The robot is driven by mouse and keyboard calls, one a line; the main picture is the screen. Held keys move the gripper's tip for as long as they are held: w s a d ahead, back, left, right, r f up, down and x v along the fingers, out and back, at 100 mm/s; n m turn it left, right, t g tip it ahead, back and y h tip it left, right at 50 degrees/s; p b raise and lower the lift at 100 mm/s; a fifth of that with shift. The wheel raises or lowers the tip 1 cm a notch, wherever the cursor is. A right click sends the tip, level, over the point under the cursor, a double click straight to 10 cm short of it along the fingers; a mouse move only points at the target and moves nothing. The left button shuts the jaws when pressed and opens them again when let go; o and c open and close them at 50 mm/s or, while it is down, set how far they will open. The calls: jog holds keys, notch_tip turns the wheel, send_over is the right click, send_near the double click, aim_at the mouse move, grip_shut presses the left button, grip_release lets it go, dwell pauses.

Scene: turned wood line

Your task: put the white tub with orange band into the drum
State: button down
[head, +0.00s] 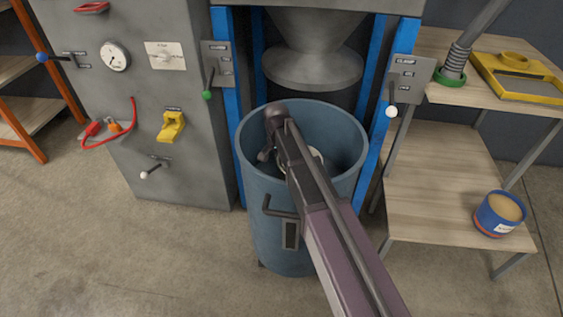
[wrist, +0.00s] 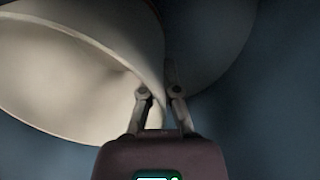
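The blue drum (head: 265,225) stands open-topped under the press, and my arm reaches down into its mouth. Inside it, a small part of the white tub (head: 316,158) shows beside my arm; the rest is hidden. In the wrist view the cream-white tub (wrist: 70,75) fills the upper left, tilted, with its hollow inside showing. My gripper (wrist: 162,92) has one finger on each side of the tub's wall, shut on it near the rim. The drum's blue inside (wrist: 270,120) lies around it.
A conical press head (head: 312,65) hangs above the drum between blue posts (head: 232,110). A grey control cabinet (head: 135,100) stands left. On the right, wooden shelves (head: 430,185) hold a blue tub with tan contents (head: 500,213) and a yellow tray (head: 520,85). The floor in front is clear.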

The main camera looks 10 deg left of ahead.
jog(key=shift+f, duration=0.2)
jog(key=c, duration=0.8)
grip_release()
jog(key=shift+r, duration=0.2)
notch_tip(320, 180, up, 12)
jog(key=p, duration=1.2)
jog(key=shift+w+a, duration=0.15)
jog(key=shift+a, duration=0.25)
